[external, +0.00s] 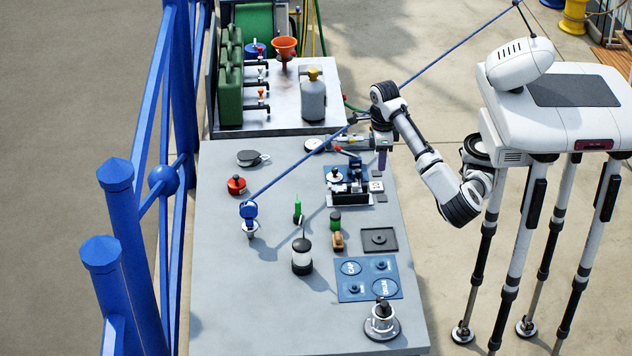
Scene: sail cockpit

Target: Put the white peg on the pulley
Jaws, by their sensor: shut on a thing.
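My gripper (382,166) points down over the right edge of the grey worktop, just right of a black clamp-like device. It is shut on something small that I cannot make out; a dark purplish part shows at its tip. I cannot pick out the white peg for sure. A blue-topped fitting on a white round base (249,212) stands at the left, where the blue line ends; it may be the pulley, but I cannot tell. A grey disc with a black part (248,158) lies farther back.
The black device (350,184) stands on a blue mat close to my gripper. A blue line (310,160) crosses above the worktop (215,290). The front left is clear.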

